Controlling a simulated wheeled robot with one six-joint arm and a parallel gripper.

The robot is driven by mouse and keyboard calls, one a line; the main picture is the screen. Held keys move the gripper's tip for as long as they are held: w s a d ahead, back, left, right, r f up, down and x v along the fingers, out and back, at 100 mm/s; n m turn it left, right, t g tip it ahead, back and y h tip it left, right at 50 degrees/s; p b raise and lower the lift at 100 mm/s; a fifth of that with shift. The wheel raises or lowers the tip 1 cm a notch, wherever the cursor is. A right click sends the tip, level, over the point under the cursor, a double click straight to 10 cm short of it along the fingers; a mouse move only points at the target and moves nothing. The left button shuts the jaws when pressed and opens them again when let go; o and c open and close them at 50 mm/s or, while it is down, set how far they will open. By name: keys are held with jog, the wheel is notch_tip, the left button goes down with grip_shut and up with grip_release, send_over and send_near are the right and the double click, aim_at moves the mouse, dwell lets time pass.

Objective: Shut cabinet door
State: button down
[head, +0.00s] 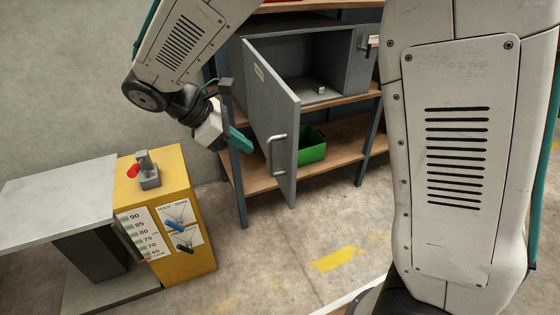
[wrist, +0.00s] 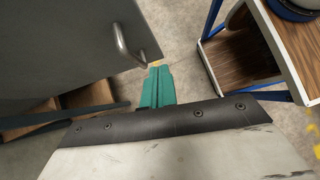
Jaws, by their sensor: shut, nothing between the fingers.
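The grey cabinet (head: 303,59) stands on a shelf unit, and its interior is open to view with a small object inside. Its grey door (head: 268,115) is swung wide open toward the camera, with a metal bar handle (head: 277,153) near its lower free edge. In the wrist view the door (wrist: 60,45) fills the upper left, and the handle (wrist: 124,45) shows just above the fingers. My gripper (head: 240,143) has teal fingers, shut and empty, on the left side of the door. In the wrist view the fingertips (wrist: 158,72) are near the door's lower corner; I cannot tell whether they touch.
A green bin (head: 312,147) sits on the lower wooden shelf (head: 340,139) behind the door. A yellow stand (head: 190,255) with a red-tipped device and a grey bench (head: 60,190) are at the left. The concrete floor in front of the shelf is clear.

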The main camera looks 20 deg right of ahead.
jog(key=w+a+f+n, duration=0.1)
jog(key=a+f, duration=0.1)
send_near(291, 168)
notch_tip(291, 168, down, 4)
jog(key=d, duration=0.2)
jog(key=shift+s+d+f+h, duration=0.2)
jog(key=shift+s+d+h, duration=0.25)
jog(key=shift+d, duration=0.3)
